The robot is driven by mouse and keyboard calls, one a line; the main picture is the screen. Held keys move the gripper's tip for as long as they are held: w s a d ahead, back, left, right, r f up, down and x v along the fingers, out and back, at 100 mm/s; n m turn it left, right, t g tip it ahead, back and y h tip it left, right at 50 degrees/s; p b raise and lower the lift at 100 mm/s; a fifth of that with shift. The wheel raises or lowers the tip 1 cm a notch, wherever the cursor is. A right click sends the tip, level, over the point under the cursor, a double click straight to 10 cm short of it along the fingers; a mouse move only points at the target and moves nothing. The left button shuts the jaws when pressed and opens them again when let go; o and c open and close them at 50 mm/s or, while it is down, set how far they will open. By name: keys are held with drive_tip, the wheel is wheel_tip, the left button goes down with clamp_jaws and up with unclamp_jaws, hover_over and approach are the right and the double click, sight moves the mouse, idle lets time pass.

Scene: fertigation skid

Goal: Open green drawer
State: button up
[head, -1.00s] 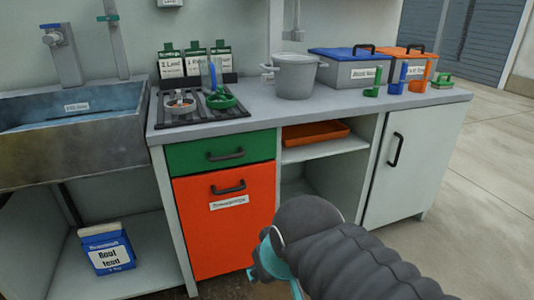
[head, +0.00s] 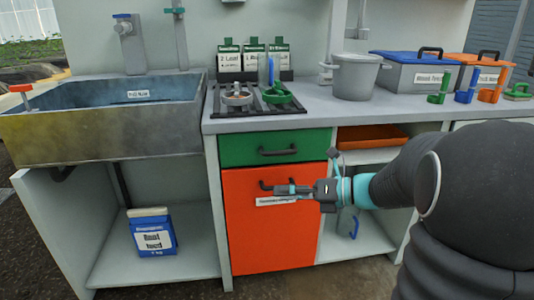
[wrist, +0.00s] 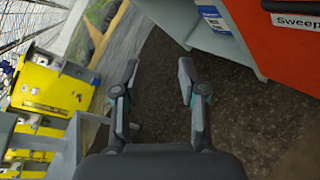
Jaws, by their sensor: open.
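The green drawer (head: 240,149) is closed, under the counter and above the orange door (head: 250,235). Its dark bar handle (head: 277,151) runs across the front. My gripper (head: 276,191) is in front of the orange door, below the drawer handle, and covers part of the door's handle and label. In the wrist view my gripper (wrist: 157,82) is open and empty, with the floor between its fingers. The orange door (wrist: 285,55) shows at that view's upper right; the green drawer does not show there.
A sink (head: 110,120) stands left, with a blue and white bag (head: 153,235) on the shelf below. The counter holds a grey pot (head: 355,78) and a blue-lidded box (head: 412,75). An orange tray (head: 372,137) lies on the open shelf right of the drawer.

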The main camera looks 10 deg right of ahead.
sight(282, 154)
drive_tip(key=w+d+m+t, duration=0.7)
drive_tip(key=w+d+m, duration=0.2)
drive_tip(key=d+m, duration=0.2)
drive_tip(key=x, duration=0.8)
drive_tip(key=b+x, duration=0.1)
drive_tip(key=x, duration=0.4)
drive_tip(key=shift+s+a+f, duration=0.2)
drive_tip(key=shift+f, duration=0.15)
clamp_jaws()
